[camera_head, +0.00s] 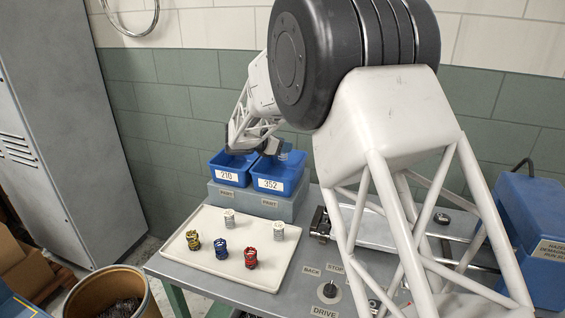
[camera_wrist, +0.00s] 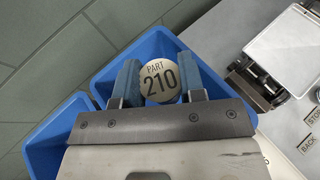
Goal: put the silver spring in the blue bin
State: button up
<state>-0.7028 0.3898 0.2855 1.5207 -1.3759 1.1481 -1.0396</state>
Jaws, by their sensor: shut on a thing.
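In the head view my gripper (camera_head: 262,146) is above the two blue bins, and the held part is hidden. The left bin (camera_head: 229,176) is labelled 210, the right bin (camera_head: 270,184) 352. Two pale silver springs (camera_head: 229,217) (camera_head: 278,231) stand on the cream tray (camera_head: 210,280).
A yellow spring (camera_head: 193,240), a blue spring (camera_head: 221,248) and a red spring (camera_head: 251,257) also stand on the tray. The bins sit on a grey stand (camera_head: 258,203) behind it. A blue machine box (camera_head: 535,225) is at right, a waste drum (camera_head: 110,295) at lower left.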

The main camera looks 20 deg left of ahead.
aim_at(279, 159)
jog(key=shift+f, duration=0.45)
jog(key=shift+f, duration=0.1)
jog(key=shift+f, duration=2.4)
jog(key=shift+f, duration=0.6)
jog(key=o, duration=0.9)
jog(key=shift+o, duration=0.2)
jog(key=shift+r, duration=0.1)
jog(key=shift+r, duration=0.55)
jog(key=v, duration=1.2)
jog(key=shift+r, duration=0.1)
